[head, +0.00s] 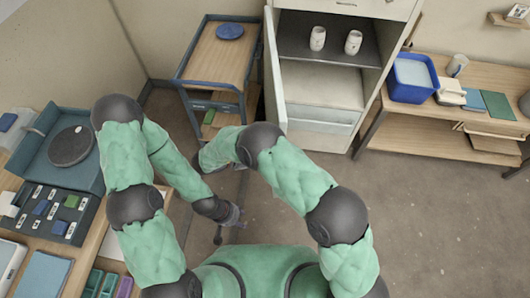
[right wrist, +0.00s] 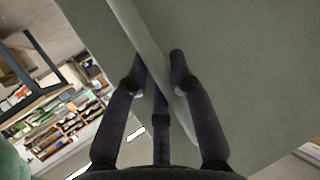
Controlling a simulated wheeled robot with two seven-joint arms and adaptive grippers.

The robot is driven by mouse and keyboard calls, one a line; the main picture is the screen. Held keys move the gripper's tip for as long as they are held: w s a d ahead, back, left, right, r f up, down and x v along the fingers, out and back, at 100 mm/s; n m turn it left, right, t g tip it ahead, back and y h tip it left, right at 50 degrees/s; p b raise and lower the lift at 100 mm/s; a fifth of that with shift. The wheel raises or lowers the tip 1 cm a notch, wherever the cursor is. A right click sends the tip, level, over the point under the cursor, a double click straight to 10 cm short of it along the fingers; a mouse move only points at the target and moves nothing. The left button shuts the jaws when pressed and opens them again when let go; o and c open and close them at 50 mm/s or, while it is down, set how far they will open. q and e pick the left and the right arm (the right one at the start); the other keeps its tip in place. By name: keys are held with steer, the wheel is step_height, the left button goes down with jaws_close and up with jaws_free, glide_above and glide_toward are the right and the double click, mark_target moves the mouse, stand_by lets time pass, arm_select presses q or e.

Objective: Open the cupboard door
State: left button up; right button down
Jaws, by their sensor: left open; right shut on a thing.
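The cupboard (head: 322,90) stands at the back centre in the head view, its front open. Its pale door (head: 271,75) stands swung out at the left side of the opening. In the right wrist view my right gripper (right wrist: 157,68) has its fingers on either side of the door's edge (right wrist: 148,45) and is shut on it. In the head view my right arm reaches toward the door's lower end, and its fingers are hidden. My left gripper (head: 233,214) is open and empty, low in front of my body, away from the cupboard.
Two white cups (head: 318,38) stand on the cupboard's dark shelf. A blue-framed trolley (head: 181,78) with a blue disc is left of the door. A workbench (head: 440,119) with a blue bucket (head: 411,92) is at right. A cluttered table is at left. Floor at right is clear.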

steer(key=c, duration=1)
jaws_free()
steer(key=shift+c, duration=0.2)
step_height(320, 180, up, 10)
steer(key=shift+w+r, duration=0.1)
steer(key=shift+w, duration=0.05)
